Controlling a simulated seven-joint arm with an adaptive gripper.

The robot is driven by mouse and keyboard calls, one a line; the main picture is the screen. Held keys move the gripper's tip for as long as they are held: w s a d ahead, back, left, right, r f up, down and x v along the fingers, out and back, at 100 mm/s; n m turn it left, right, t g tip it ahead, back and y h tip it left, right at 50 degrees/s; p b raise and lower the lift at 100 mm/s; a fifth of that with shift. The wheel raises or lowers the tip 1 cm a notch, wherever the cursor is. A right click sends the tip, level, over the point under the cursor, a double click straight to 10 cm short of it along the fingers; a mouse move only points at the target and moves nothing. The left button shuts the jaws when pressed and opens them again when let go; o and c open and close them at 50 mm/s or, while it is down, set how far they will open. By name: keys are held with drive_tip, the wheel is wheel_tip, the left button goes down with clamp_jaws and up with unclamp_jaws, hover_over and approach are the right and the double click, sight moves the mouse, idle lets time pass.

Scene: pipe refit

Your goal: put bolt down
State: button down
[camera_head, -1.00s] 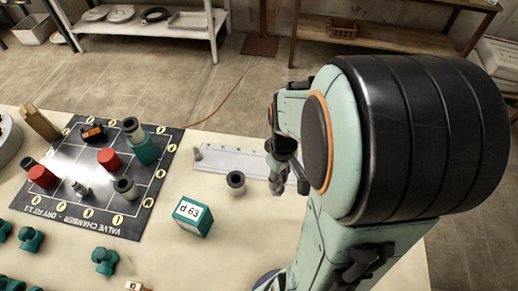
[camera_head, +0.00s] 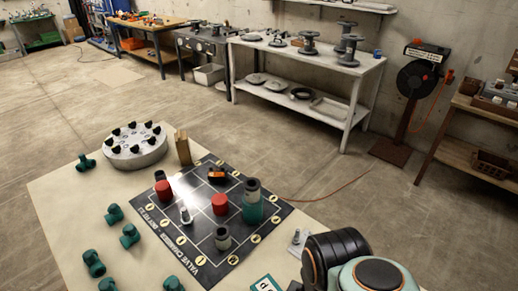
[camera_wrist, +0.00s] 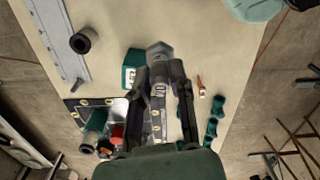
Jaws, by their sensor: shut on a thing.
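In the wrist view my gripper (camera_wrist: 159,74) is shut on a grey bolt (camera_wrist: 157,52), its wide head pointing away from me beyond the fingertips. The held bolt appears above the table, though its exact height cannot be told. In the head view the gripper and held bolt are out of sight; only part of my arm shows at bottom right. Another small silver bolt or fitting (camera_head: 186,215) stands on the dark valve chamber mat (camera_head: 207,272). A small bolt-like piece (camera_head: 296,237) stands on the pale rail, which also shows in the wrist view (camera_wrist: 52,30).
A teal box (camera_wrist: 131,57) lies just left of the held bolt in the wrist view. A dark ring (camera_wrist: 82,42) is near the rail. The mat bears red cylinders (camera_head: 220,203) and a tall teal-based piece (camera_head: 253,207). Green fittings (camera_head: 130,236) and a round flange (camera_head: 135,156) stand left.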

drive_tip(key=shift+w+a+r+n, duration=0.1)
drive_tip(key=shift+a+n, duration=0.2)
drive_tip(key=shift+a, duration=0.05)
drive_tip(key=w+a+f, duration=0.1)
drive_tip(key=w+f, duration=0.2)
drive_tip(key=w, duration=0.1)
drive_tip(key=w+a+f, duration=0.1)
drive_tip(key=w+f, duration=0.2)
drive_tip(key=w, duration=0.1)
drive_tip(key=w+a+f, duration=0.1)
drive_tip(key=w+f, duration=0.2)
drive_tip(key=w, duration=0.2)
drive_tip(key=shift+f, duration=0.15)
drive_tip(key=shift+w+f, duration=0.15)
drive_tip(key=shift+f, duration=0.8)
drive_tip(key=shift+w+f, duration=0.1)
drive_tip(key=shift+f, duration=0.8)
drive_tip(key=shift+f, duration=0.15)
drive_tip(key=c, duration=1)
unclamp_jaws()
